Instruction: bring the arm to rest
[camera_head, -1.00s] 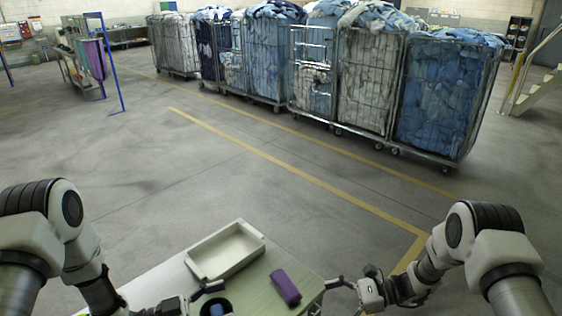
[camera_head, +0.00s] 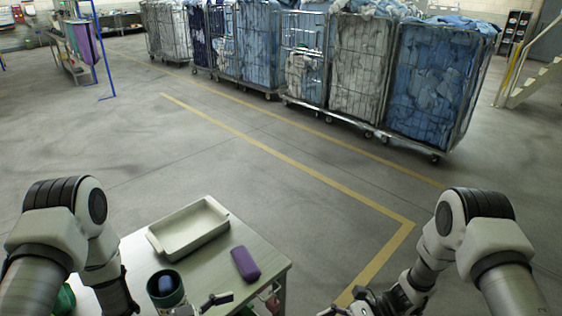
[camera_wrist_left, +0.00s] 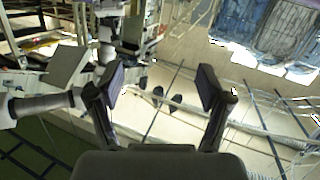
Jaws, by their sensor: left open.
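My left gripper (camera_head: 212,301) is at the bottom of the head view, in front of the table's near part and to the right of the dark cup. In the left wrist view its two fingers (camera_wrist_left: 158,88) stand wide apart with nothing held between them. My right gripper (camera_head: 345,306) is at the bottom edge of the head view, right of the table and partly cut off. I see nothing held in it, but its finger opening is unclear.
The table (camera_head: 215,262) bears a cream tray (camera_head: 188,228), a purple case (camera_head: 245,263) and a dark green cup (camera_head: 167,290) with a blue thing (camera_head: 166,284) inside. Something green (camera_head: 64,300) shows at left. Laundry cages (camera_head: 430,85) stand far back; the floor between is clear.

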